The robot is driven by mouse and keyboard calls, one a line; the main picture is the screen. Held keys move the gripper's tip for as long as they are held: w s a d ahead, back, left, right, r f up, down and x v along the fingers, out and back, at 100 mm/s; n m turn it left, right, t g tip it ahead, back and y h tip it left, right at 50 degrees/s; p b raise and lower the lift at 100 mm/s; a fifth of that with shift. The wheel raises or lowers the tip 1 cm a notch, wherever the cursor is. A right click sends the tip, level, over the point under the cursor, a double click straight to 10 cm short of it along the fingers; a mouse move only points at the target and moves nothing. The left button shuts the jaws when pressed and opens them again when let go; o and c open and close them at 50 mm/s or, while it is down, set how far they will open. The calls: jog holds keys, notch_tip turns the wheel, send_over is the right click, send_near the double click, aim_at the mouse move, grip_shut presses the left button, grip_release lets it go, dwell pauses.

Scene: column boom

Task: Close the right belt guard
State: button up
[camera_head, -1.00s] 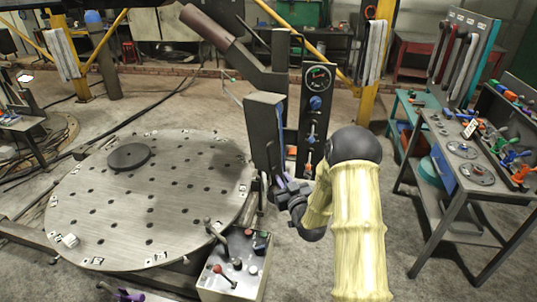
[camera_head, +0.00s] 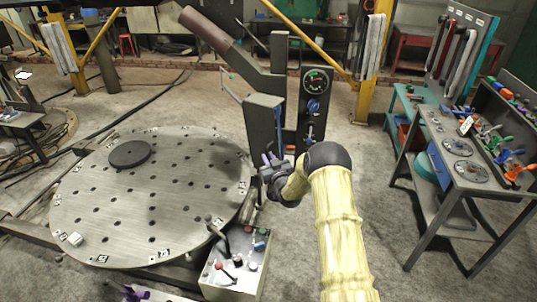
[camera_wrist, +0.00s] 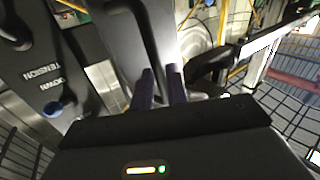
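The belt guard looks to be the tall grey box-like cover (camera_head: 260,126) on the column, left of the gauge panel. How far open it stands I cannot tell. In the wrist view a dark grey face (camera_wrist: 112,45) fills the upper middle, with a black bar handle (camera_wrist: 147,38) running down it. My gripper (camera_head: 268,158) is in front of the cover's lower part. In the wrist view its two purple fingertips (camera_wrist: 162,86) are apart with a gap between them, close to the handle's lower end. Whether they touch it I cannot tell.
The gauge panel (camera_head: 312,112) stands just right of the cover; its knob (camera_wrist: 53,109) is at left in the wrist view. A round perforated table (camera_head: 150,205) lies left, a control box (camera_head: 235,265) below, and a tool bench (camera_head: 460,150) right. Floor between is clear.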

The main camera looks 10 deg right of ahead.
jog(key=shift+w+a+r, duration=0.1)
jog(key=shift+w+a, duration=0.15)
jog(key=shift+w, duration=0.3)
jog(key=shift+w+d, duration=0.1)
jog(key=shift+c, duration=0.2)
grip_shut()
jog(key=shift+d, duration=0.2)
